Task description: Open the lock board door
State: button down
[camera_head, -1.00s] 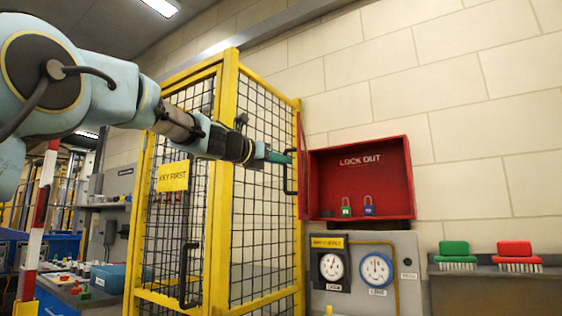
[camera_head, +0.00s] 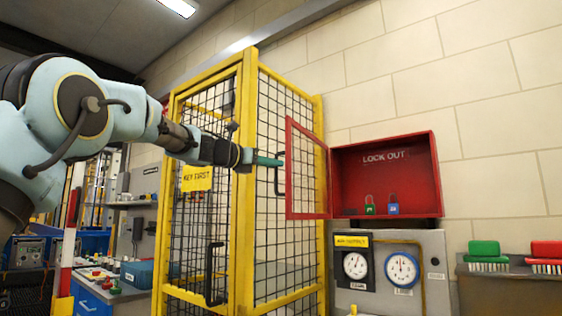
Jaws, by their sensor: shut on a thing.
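The red lock board (camera_head: 385,160), marked LOCK OUT, is fixed on the brick wall right of centre. Its red-framed clear door (camera_head: 307,124) is hinged at the board's left edge and stands swung out to the left, so the inside is exposed. A dark handle (camera_head: 279,175) is at the door's free left edge. My gripper (camera_head: 276,162) is shut on the handle. A green padlock (camera_head: 369,204) and a blue padlock (camera_head: 393,204) are at the bottom of the board.
A yellow mesh cage (camera_head: 246,180) stands close behind my gripper and the door. A grey gauge panel (camera_head: 390,270) is below the board. A green brush (camera_head: 486,255) and a red brush (camera_head: 546,257) are on a ledge at the right.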

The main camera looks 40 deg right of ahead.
jog(key=shift+r, duration=0.1)
jog(key=c, duration=0.9)
grip_release()
jog(key=s+a+b, duration=0.1)
jog(key=a+b, duration=0.2)
jog(key=a, duration=0.7)
jog(key=shift+a+b, duration=0.35)
